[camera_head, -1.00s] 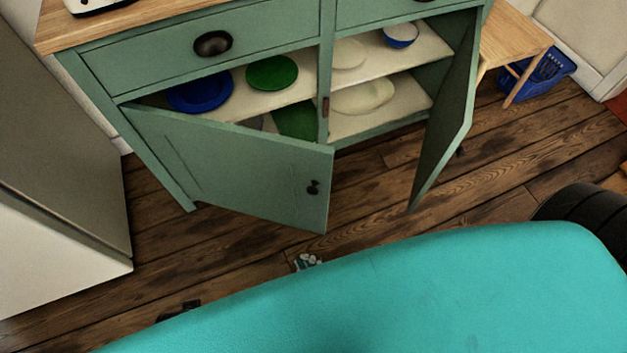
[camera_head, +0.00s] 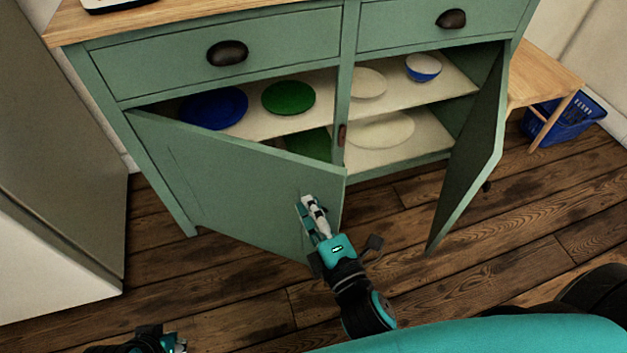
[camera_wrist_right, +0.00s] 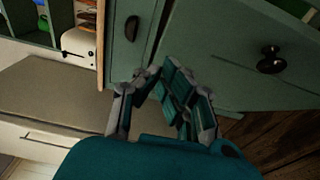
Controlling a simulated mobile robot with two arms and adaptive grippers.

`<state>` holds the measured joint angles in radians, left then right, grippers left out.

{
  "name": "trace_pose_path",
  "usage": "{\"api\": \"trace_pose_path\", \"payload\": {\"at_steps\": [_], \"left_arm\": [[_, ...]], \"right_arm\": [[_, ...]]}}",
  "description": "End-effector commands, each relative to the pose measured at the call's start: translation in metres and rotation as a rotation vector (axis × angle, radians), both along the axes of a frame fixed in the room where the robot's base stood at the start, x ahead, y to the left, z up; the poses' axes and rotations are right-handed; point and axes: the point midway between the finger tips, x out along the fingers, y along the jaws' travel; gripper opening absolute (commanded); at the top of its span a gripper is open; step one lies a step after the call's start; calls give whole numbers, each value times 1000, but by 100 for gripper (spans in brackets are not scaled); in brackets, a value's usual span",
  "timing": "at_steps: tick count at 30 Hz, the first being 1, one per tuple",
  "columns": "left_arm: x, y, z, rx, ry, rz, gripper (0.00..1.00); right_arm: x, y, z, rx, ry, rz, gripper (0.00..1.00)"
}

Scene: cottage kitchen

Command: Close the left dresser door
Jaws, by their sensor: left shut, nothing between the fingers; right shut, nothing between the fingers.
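The green left dresser door (camera_head: 225,185) stands partly open, its free edge swung out toward me. Its dark round knob (camera_wrist_right: 271,60) shows in the right wrist view; in the head view my right gripper covers that spot. My right gripper (camera_head: 308,205) is shut and empty, in front of the door's outer face near the free edge. I cannot tell whether it touches the door. Its fingers also show in the right wrist view (camera_wrist_right: 165,85). My left gripper (camera_head: 176,345) is shut at the bottom left edge of the head view, low and away from the door.
The right dresser door (camera_head: 470,155) stands wide open. Inside are a blue plate (camera_head: 213,108), a green plate (camera_head: 288,97), pale plates (camera_head: 380,130) and a bowl (camera_head: 423,67). A grey cabinet (camera_head: 65,150) stands left. A blue basket (camera_head: 565,118) is at right. Wooden floor lies clear before the dresser.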

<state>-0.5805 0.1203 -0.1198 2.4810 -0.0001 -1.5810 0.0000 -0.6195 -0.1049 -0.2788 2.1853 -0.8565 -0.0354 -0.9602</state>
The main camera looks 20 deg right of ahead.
Motion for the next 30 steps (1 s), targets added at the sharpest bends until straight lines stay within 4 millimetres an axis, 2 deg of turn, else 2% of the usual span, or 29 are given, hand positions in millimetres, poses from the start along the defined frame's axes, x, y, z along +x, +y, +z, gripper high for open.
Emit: {"api": "trace_pose_path", "payload": {"at_steps": [3,10,30], "left_arm": [[0,0,1,0,0,0,0],[0,0,2,0,-1,0,0],[1,0,6,0,-1,0,0]], "right_arm": [[26,4,2,-1,-5,2,0],[50,-15,0,-2,0,2,0],[60,-25,1,-2,1,11,0]]}}
